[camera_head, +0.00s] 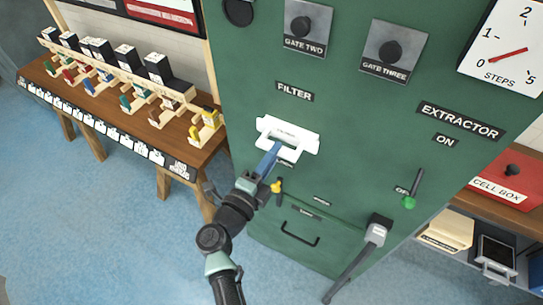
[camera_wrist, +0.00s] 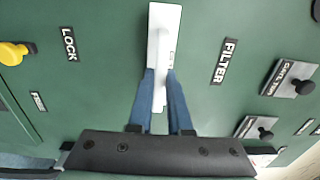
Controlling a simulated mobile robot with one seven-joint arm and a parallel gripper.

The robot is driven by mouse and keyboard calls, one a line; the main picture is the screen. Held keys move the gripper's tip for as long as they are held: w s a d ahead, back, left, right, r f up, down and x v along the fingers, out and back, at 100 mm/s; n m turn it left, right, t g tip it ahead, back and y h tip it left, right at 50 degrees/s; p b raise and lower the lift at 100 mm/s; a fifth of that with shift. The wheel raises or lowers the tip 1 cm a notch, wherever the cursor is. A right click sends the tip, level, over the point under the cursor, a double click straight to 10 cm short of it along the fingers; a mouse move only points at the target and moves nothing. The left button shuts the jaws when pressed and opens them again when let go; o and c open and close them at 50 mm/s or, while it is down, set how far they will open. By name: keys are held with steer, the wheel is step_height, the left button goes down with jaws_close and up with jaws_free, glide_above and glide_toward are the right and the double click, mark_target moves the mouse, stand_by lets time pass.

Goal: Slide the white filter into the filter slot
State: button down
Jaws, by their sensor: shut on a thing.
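The white filter (camera_head: 302,141) is a flat white piece at the green extractor panel, just below the FILTER label. My gripper (camera_head: 272,152) reaches up to it from below with its blue fingers. In the wrist view, the white filter (camera_wrist: 164,30) runs between the blue fingertips of my gripper (camera_wrist: 160,75), which are shut on it. The filter slot is hidden behind the filter, and I cannot tell how far in the filter sits.
The green panel (camera_head: 240,70) carries gate knobs above, a yellow knob (camera_head: 277,187) below the filter, and a green-tipped lever (camera_head: 409,202) at right. A grey-headed lever (camera_head: 376,232) sticks out lower right. A wooden bench (camera_head: 195,160) with colored parts stands left.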

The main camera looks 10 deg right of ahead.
steer(key=shift+x, duration=1)
steer(key=c, duration=0.8)
jaws_free()
steer(key=shift+o, duration=0.2)
steer(key=b+v, duration=0.1)
steer(key=v, duration=1.2)
steer(key=shift+b, duration=0.4)
